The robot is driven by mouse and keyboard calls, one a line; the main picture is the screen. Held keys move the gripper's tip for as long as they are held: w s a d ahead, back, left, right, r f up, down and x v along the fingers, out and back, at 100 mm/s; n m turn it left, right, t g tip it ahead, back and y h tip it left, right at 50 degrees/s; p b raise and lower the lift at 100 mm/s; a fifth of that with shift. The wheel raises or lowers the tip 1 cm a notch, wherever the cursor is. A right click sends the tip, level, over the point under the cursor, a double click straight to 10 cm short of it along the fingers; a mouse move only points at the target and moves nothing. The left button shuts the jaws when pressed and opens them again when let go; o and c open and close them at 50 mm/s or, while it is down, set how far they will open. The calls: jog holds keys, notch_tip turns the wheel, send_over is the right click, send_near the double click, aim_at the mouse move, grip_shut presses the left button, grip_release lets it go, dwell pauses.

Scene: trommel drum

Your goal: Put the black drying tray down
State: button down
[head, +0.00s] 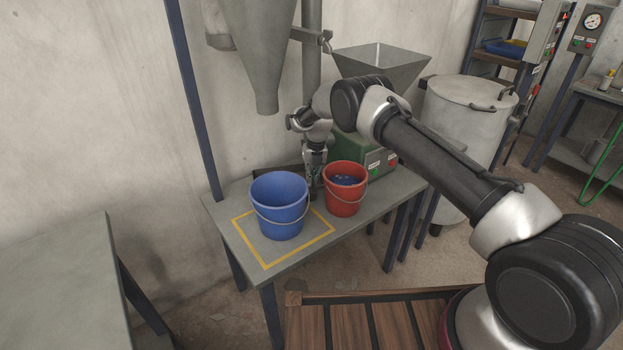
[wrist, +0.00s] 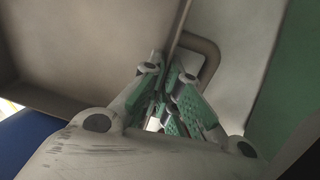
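The black drying tray (head: 268,173) shows in the head view as a dark strip at the back of the grey table, mostly hidden behind the blue bucket. In the wrist view its wide brownish-grey surface (wrist: 90,45) fills the upper left, with a looped handle (wrist: 210,55) at its edge. My gripper (head: 314,178) points down at the tray's right end, between the two buckets and the wall. In the wrist view its green-padded fingers (wrist: 172,98) are close together on the handle edge. I cannot tell whether the tray touches the table.
A blue bucket (head: 279,205) stands inside a yellow outline on the table (head: 225,216). A red bucket (head: 345,190) with blue contents stands right of my gripper. A green machine (head: 380,162) with a hopper stands behind it. A grey cone (head: 262,60) hangs above. The left table (head: 60,275) is bare.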

jog(key=c, duration=1.6)
grip_release()
jog(key=shift+f, duration=0.1)
jog(key=shift+c, duration=0.2)
